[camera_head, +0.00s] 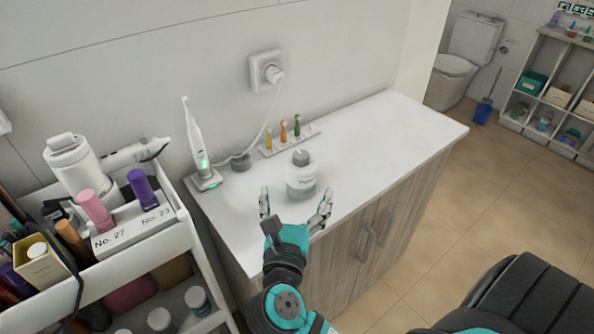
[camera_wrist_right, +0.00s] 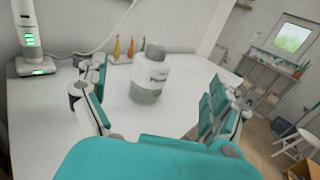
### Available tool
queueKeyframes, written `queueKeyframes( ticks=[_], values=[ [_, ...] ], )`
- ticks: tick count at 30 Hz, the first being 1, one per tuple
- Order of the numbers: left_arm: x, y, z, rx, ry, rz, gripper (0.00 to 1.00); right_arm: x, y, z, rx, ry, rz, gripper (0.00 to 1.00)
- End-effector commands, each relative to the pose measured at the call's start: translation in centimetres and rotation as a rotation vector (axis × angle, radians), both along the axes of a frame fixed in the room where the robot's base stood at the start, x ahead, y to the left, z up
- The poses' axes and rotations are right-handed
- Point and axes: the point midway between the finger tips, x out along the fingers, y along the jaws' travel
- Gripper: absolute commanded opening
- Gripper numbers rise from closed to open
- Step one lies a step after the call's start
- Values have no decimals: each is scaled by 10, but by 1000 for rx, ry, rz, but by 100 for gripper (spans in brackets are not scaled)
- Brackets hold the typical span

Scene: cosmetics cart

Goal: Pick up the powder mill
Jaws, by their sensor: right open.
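The fingers look apart from the bottle. In the right wrist view the open gripper (camera_wrist_right: 152,108) is empty. My left gripper is not in view.
Behind the bottle is a small white rack (camera_head: 288,140) with several coloured brush heads. An electric toothbrush (camera_head: 197,140) stands on its charger to the left, its cable running to a wall socket (camera_head: 266,71). A loaded cosmetics cart (camera_head: 183,215) is at the left. The cabinet top's right part (camera_head: 395,128) is clear.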

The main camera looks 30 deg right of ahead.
Motion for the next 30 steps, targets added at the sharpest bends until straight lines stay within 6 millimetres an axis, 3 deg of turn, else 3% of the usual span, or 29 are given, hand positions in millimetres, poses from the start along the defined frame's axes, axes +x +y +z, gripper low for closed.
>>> queueKeyframes(
  ticks=[3,6,19,24,30],
  values=[
    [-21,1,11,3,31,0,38,21,-18,5,-6,-3,-1,96],
    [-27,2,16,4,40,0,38,37,-31,4,-6,-3,0,96],
    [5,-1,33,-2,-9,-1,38,71,-58,4,-8,0,0,96],
    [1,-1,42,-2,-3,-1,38,92,-73,2,-7,-1,0,96],
    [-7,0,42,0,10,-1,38,100,-80,-1,-4,0,0,96]
  ],
)
